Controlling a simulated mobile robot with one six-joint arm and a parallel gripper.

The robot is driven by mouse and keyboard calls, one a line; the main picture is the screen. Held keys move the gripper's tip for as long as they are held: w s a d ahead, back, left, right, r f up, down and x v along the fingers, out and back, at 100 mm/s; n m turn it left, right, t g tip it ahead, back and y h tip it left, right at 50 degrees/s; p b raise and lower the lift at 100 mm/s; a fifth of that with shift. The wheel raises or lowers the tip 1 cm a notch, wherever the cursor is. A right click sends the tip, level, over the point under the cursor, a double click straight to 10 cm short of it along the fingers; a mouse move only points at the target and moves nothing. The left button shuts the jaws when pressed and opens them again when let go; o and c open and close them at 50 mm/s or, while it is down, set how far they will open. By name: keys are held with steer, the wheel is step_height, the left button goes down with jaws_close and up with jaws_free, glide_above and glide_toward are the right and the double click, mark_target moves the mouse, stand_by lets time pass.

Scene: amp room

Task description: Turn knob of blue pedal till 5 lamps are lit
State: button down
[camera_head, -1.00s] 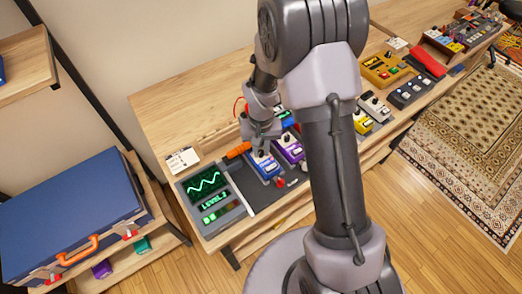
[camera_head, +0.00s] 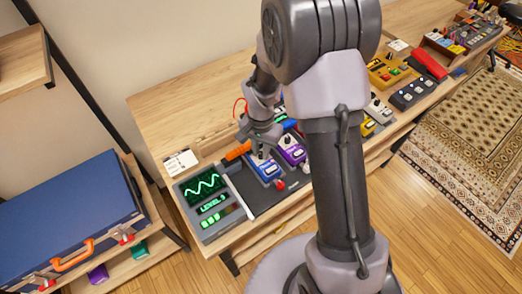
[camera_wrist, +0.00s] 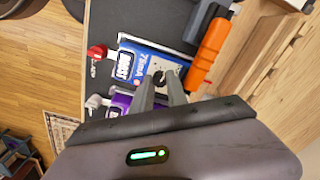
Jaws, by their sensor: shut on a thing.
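The blue pedal (camera_head: 268,170) lies on the dark board, and it also shows in the wrist view (camera_wrist: 150,57) with white lettering and a white label. My gripper (camera_head: 262,156) reaches down onto the pedal's knob end. In the wrist view my gripper (camera_wrist: 160,82) is shut on the small dark knob (camera_wrist: 158,77), which the fingertips partly hide. The meter panel (camera_head: 209,205) at the left end of the board shows a green wave, the word LEVEL and a lamp row (camera_head: 210,222). About three lamps look lit green; the rest look dark.
A purple pedal (camera_head: 291,150) stands close beside the blue one. An orange cylinder (camera_wrist: 207,52) lies near the gripper on the other side. A red plug (camera_wrist: 97,51) is at the pedal's edge. A blue case (camera_head: 75,215) rests on the low shelf at left.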

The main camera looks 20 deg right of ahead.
stand_by(0.3)
steer(key=c, duration=1.3)
jaws_free()
steer(key=shift+r, duration=0.1)
